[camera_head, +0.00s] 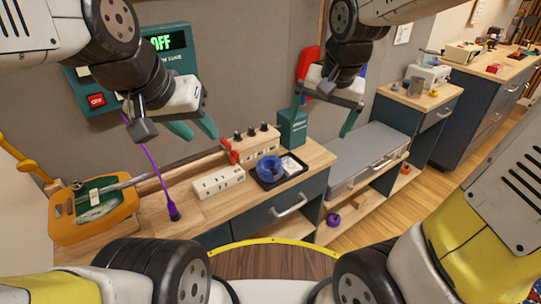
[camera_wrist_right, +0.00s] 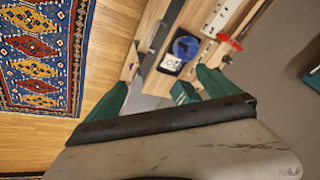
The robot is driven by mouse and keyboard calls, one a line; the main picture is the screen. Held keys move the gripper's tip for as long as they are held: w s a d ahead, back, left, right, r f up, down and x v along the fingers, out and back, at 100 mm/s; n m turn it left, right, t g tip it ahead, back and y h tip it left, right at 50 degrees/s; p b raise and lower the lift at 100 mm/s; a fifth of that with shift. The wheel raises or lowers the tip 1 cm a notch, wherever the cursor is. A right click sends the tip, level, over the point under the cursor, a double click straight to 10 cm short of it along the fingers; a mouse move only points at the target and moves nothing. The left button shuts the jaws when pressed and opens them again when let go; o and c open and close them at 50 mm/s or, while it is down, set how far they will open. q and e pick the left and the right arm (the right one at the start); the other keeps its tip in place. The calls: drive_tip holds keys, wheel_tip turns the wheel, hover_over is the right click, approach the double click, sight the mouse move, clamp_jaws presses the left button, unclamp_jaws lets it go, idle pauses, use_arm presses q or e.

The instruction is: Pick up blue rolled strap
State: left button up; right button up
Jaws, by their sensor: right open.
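The blue rolled strap (camera_head: 270,167) lies in a small black tray (camera_head: 266,183) on the wooden counter, beside a whitish item. It also shows in the right wrist view (camera_wrist_right: 185,46). My right gripper (camera_head: 323,112) is open and empty, its green fingers wide apart. It is above and to the right of the strap in the head view, apart from it. In the right wrist view, the strap lies beyond the right gripper's fingers (camera_wrist_right: 160,92). My left gripper (camera_head: 204,137) appears open and empty, above the counter to the left of the strap.
A white power strip (camera_head: 218,183), a dark green box (camera_head: 292,128) and a red clamp (camera_head: 229,151) are near the tray. An orange device (camera_head: 92,216) stands at left, with a purple cable plug (camera_head: 173,211) nearby. A grey case (camera_head: 372,152) sits to the right.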

drive_tip(key=w+a+f+m+g+h, duration=0.1)
drive_tip(key=w+a+f+m+h, duration=0.1)
drive_tip(key=w+a+f, duration=0.45)
drive_tip(key=m+h, duration=0.2)
drive_tip(key=h, duration=0.1)
approach(270, 163)
drive_tip(key=shift+s+d+f, duration=0.35)
drive_tip(key=shift+s+f, duration=0.1)
drive_tip(key=shift+s, duration=0.3)
drive_tip(key=x, duration=0.8)
drive_tip(key=shift+w+a, duration=0.1)
drive_tip(key=shift+r+m, duration=0.1)
drive_tip(key=shift+m, duration=0.2)
drive_tip(key=c, duration=1.7)
drive_tip(key=shift+r, duration=0.15)
